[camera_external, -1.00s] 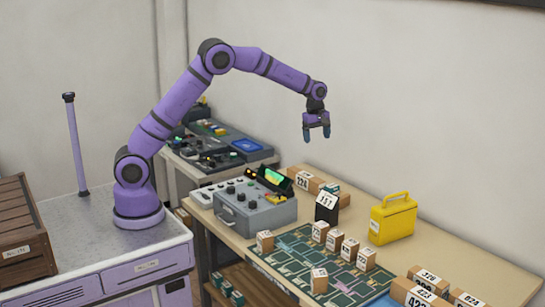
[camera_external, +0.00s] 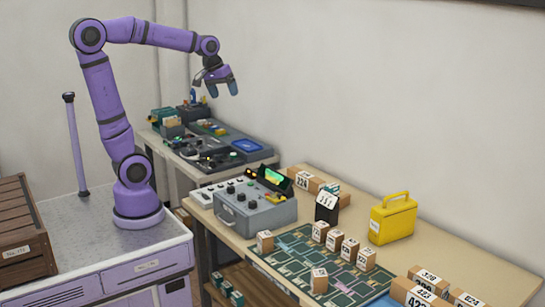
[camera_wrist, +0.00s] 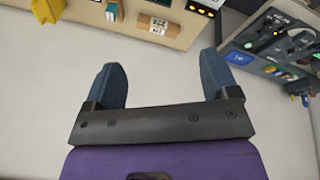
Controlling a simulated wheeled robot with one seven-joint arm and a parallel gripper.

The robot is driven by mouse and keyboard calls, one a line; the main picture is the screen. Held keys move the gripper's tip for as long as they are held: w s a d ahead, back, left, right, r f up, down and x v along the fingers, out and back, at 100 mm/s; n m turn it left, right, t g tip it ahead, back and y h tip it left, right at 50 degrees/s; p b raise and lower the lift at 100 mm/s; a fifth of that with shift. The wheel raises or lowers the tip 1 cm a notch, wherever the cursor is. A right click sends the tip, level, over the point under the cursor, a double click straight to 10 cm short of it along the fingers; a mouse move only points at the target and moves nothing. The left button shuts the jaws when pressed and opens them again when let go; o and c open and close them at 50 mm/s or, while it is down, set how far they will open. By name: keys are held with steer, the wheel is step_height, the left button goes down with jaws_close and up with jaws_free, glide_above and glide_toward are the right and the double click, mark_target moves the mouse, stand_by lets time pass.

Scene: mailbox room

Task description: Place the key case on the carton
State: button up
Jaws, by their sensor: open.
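The yellow case with a handle (camera_external: 392,220), which looks like the key case, stands upright on the wooden table near the wall. A yellow piece of it also shows in the wrist view (camera_wrist: 45,10), cut by the top edge. Several brown cartons with number labels are on the table; I cannot tell which one the task means. One lies behind the grey control box (camera_external: 302,180), and others stand at the front right (camera_external: 428,280). My gripper (camera_external: 222,87) is open and empty, raised high above the back bench and well apart from the case.
A grey control box (camera_external: 255,214) with knobs and a black block (camera_external: 327,207) stand on the table. Small numbered boxes (camera_external: 335,240) stand on and beside a green patterned mat (camera_external: 300,262). The back bench (camera_external: 225,135) holds trays and electronics. A wooden crate (camera_external: 22,235) is at the left.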

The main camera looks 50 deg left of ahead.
steer(key=s+a+f+m, duration=0.1)
steer(key=s+f+m, duration=0.1)
steer(key=s, duration=0.6)
steer(key=s+a+f+m+t, duration=0.1)
steer(key=s+f+m, duration=0.1)
steer(key=s, duration=0.6)
steer(key=shift+s+a+m+y, duration=0.15)
steer(key=shift+a+m+y, duration=0.1)
steer(key=shift+m+y, duration=0.25)
steer(key=shift+f, duration=0.1)
